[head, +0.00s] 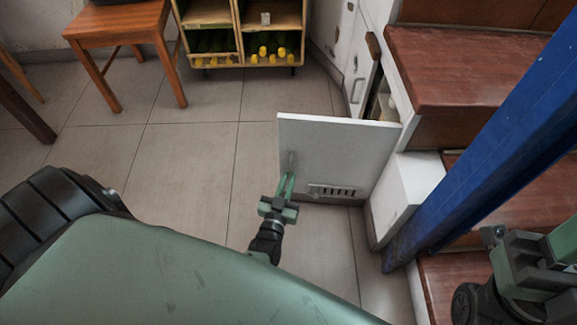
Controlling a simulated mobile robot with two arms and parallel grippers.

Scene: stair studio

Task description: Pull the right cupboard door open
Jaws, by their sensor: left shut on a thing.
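The cupboard door (338,150) is a white panel with a slotted vent low on it. It stands open, swung out from the white cupboard under the stairs, over the tiled floor. My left gripper (287,185) is at the door's left side, shut on the door handle (291,160), which is small and partly hidden by the fingers. My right gripper (517,262) is at the lower right, in front of the stairs and away from the door; its fingers do not show clearly.
Brown stair treads (455,70) rise at the right, with a blue post (490,135) in front. A wooden shelf (243,62) with yellow-capped bottles and a wooden stool (118,24) stand at the back. The tiled floor left of the door is clear.

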